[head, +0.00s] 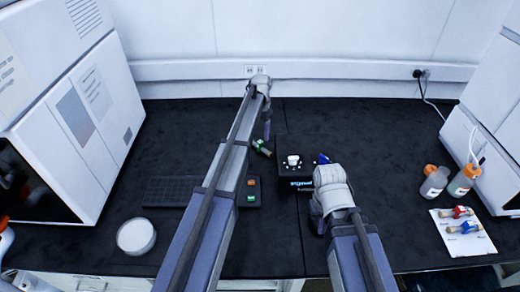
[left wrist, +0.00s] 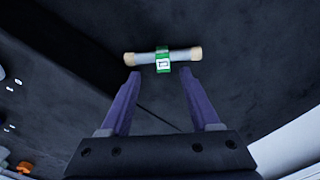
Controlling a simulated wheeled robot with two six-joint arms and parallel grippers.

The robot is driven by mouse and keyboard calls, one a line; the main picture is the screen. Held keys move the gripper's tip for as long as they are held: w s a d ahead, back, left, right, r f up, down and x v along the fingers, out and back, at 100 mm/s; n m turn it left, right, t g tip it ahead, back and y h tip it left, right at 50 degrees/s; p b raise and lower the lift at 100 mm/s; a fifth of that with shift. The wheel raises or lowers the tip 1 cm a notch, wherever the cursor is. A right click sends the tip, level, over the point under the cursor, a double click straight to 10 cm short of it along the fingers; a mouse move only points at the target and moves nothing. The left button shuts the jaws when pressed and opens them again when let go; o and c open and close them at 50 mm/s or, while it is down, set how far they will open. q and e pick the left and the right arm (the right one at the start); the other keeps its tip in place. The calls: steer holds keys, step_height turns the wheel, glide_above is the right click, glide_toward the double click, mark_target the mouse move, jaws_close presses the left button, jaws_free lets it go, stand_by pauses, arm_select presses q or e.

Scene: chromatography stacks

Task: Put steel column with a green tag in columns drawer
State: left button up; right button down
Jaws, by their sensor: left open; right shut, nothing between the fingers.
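The steel column with a green tag (head: 262,148) lies on the dark bench top, left of a black device. In the left wrist view the column (left wrist: 163,57) is a pale tube with light end caps and a green tag around its middle. My left gripper (head: 266,135) is above it. Its purple fingers (left wrist: 163,80) are open, with the column just beyond the tips and nothing between them. My right gripper (head: 317,228) is shut and empty, partly hidden by its own arm. I cannot make out the columns drawer.
The black device (head: 295,180) carries a white knob. A small box with orange and green buttons (head: 252,192) and a white round dish (head: 136,236) are left. Orange-capped bottles (head: 434,184) and a white sheet (head: 447,242) with red- and blue-tagged columns are right. Large white instruments flank the bench.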

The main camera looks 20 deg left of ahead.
mark_target(260, 142)
arm_select(q)
steer(key=f+b, duration=0.4)
steer(key=f, duration=0.1)
steer(key=shift+a+b, duration=0.25)
steer(key=shift+b, duration=0.1)
arm_select(e)
step_height(260, 142, down, 5)
steer(key=shift+f, duration=0.1)
arm_select(q)
steer(key=shift+c, duration=0.4)
jaws_close()
